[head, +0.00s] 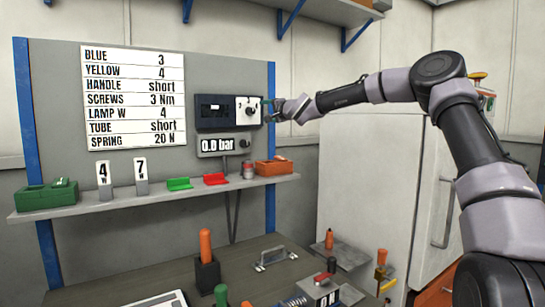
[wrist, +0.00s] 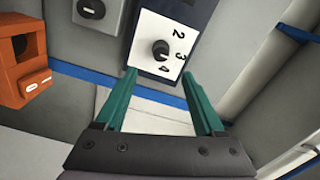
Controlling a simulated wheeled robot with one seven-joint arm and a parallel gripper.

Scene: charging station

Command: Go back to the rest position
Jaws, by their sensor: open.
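My gripper (wrist: 165,92) is open and empty, with its two green fingers apart in the wrist view. In the head view my gripper (head: 268,110) is at the right edge of a dark panel box on the grey board, partly hidden by my wrist. A white dial plate (wrist: 161,44) with a black knob (wrist: 160,50) shows just beyond the fingertips in the wrist view, with the numbers 2, 3 and 4. The same white dial plate (head: 248,110) sits on the box in the head view. The fingers look apart from the knob.
A shelf (head: 150,200) below holds a green box (head: 46,195), number tags, small trays and an orange box (head: 274,167). A gauge reading 0.0 bar (head: 222,145) is under the dial. The bench (head: 130,285) carries tools and parts. A white cabinet (head: 370,190) stands to the right.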

